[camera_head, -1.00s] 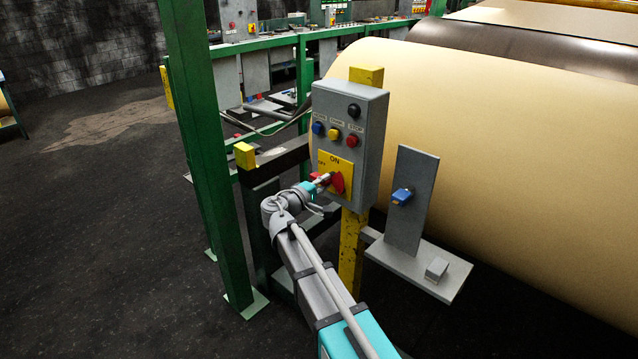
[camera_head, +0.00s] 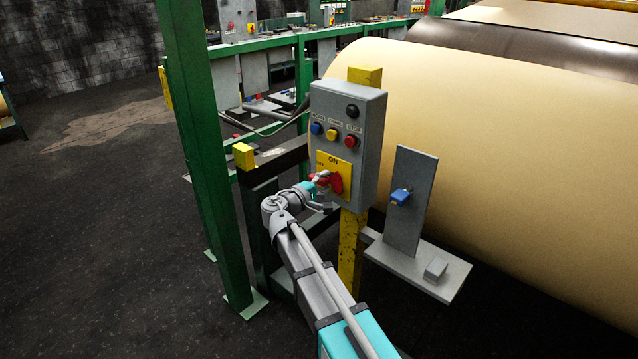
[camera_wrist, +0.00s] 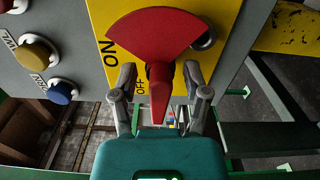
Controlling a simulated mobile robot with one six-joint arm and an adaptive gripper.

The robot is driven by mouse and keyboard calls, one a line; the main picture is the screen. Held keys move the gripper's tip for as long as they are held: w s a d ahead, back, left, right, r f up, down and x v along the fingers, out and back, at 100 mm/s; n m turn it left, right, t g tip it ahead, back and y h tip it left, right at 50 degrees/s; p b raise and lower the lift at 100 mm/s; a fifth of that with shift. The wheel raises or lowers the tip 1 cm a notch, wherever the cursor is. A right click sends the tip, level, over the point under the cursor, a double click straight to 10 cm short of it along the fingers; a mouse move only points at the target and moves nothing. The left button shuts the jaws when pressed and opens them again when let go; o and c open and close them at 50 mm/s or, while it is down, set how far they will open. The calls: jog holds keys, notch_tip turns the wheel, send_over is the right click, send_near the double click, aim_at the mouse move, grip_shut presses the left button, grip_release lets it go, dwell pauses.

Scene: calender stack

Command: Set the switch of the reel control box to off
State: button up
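The grey reel control box (camera_head: 372,130) stands on a yellow post. Its red rotary switch (camera_head: 337,184) sits on a yellow plate (camera_head: 326,158) marked ON at the top and OFF at the left. In the wrist view, the red switch (camera_wrist: 158,35) has its narrow handle pointing down the picture, beside the OFF mark; ON lies further left. My gripper (camera_wrist: 160,78) has one finger on each side of this handle, with visible gaps, so it is open around it. In the head view, my gripper (camera_head: 321,177) is at the switch's left side and partly hides it.
Blue, yellow and red buttons and a black knob (camera_head: 352,111) are above the switch. A green post (camera_head: 205,170) stands to the left. A grey bracket (camera_head: 411,200) with a blue part is to the right, before the large cream roll (camera_head: 480,140).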

jog(key=shift+s+a, duration=0.1)
jog(key=shift+s, duration=0.05)
jog(key=v, duration=1.1)
jog(key=shift+s+a, duration=0.25)
jog(key=shift+s, duration=0.05)
jog(key=shift+d, duration=0.1)
jog(key=s+d+f+m+g+y, duration=0.2)
jog(key=s+d+f+m+g, duration=0.35)
jog(key=d, duration=0.75)
jog(key=s+d+f+m+g+y, duration=0.3)
jog(key=d+f+g, duration=0.3)
jog(key=d+f, duration=0.5)
jog(key=s+d+f+m+g+y, duration=0.2)
jog(key=s+d+m+y, duration=0.1)
jog(key=s+y, duration=0.3)
jog(key=shift+s+d+g, duration=0.35)
jog(key=shift+s+d, duration=0.4)
jog(key=shift+d, duration=0.1)
